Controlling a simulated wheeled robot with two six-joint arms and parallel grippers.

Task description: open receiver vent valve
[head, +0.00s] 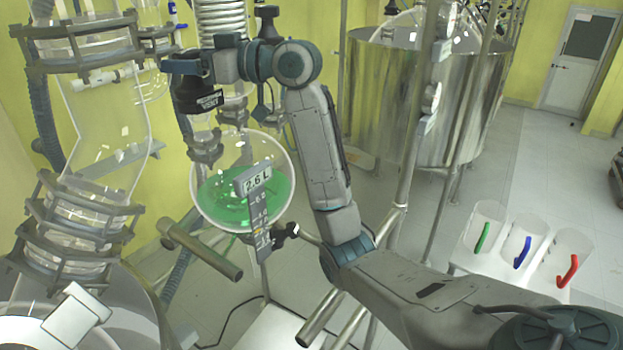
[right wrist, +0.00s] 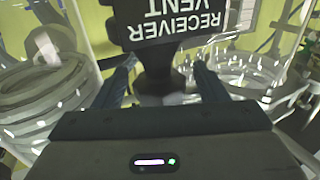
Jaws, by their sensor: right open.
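The receiver vent valve shows in the right wrist view as a dark stem and knob (right wrist: 158,84) under a black label (right wrist: 178,22) that reads "RECEIVER VENT" upside down. The same label (head: 207,102) hangs below my right gripper in the head view. My right gripper (right wrist: 163,76) is open, one finger on each side of the dark knob, with gaps showing between. In the head view my right gripper (head: 187,70) covers most of the valve. The round receiver flask (head: 213,186) with green liquid hangs below, its tag reading 2.6 L. My left gripper is out of view.
A tall glass column (head: 105,120) with grey clamps stands at the left. A metal coil (head: 222,18) rises behind my gripper. A steel tank (head: 400,100) stands behind my arm. Clear jugs with green, blue and red handles (head: 567,255) stand on a white surface at the right.

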